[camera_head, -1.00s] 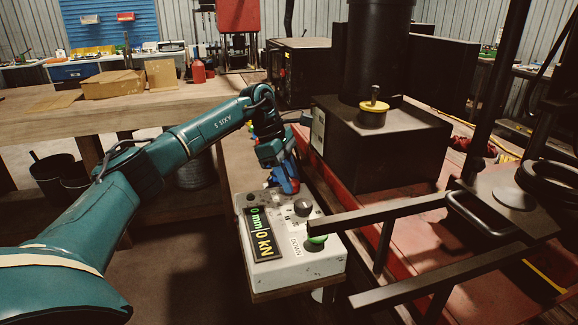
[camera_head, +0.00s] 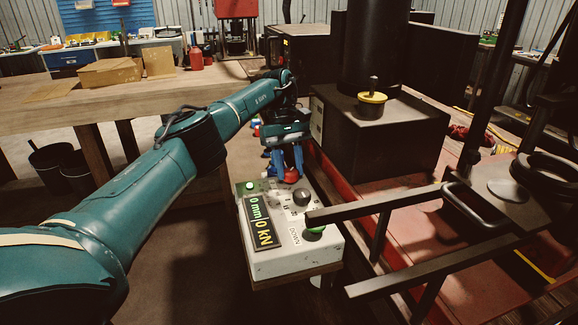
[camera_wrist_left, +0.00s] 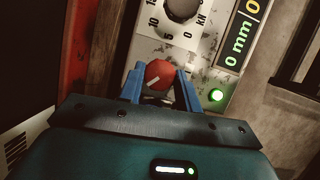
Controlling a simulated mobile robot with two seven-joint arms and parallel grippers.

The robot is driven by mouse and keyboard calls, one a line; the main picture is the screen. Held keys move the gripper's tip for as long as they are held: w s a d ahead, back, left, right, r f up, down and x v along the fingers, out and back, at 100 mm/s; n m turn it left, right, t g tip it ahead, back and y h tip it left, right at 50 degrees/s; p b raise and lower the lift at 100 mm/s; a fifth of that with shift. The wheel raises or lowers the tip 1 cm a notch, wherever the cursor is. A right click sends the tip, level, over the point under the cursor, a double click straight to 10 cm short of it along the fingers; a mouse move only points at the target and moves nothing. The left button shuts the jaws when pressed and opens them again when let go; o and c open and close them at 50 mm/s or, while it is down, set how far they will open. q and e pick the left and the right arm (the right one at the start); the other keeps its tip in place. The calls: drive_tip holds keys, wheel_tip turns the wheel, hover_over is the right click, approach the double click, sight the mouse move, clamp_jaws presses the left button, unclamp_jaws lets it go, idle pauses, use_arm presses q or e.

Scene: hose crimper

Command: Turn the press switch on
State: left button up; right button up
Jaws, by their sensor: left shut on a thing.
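The press switch is a round red knob with a white mark (camera_wrist_left: 160,74) at the far end of the control box (camera_head: 295,262). It also shows in the head view (camera_head: 291,175). My left gripper (camera_head: 285,172) is over the box's far end, and its blue fingers are shut on the red knob, one on each side. In the wrist view, my left gripper (camera_wrist_left: 160,88) has the knob between its fingertips. A green light (camera_wrist_left: 216,95) beside the switch is lit, and it shows in the head view too (camera_head: 249,186). My right gripper is not in view.
The box carries a display reading 0 mm and 0 kN (camera_head: 259,222), a black dial (camera_head: 302,198) and a green knob (camera_head: 315,231). The black press (camera_head: 375,140) stands behind, right. A wooden bench (camera_head: 120,108) is at the back left.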

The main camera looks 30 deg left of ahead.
sight(290, 170)
use_arm(q)
drive_tip(key=shift+m, duration=0.6)
drive_tip(key=o, duration=1)
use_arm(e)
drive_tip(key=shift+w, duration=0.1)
use_arm(q)
drive_tip(key=shift+r, duration=0.55)
wheel_tip(290, 170, up, 7)
drive_tip(key=p, duration=0.2)
drive_tip(key=shift+r+p, duration=0.15)
drive_tip(key=shift+p, duration=0.2)
drive_tip(key=shift+r+p, duration=0.8)
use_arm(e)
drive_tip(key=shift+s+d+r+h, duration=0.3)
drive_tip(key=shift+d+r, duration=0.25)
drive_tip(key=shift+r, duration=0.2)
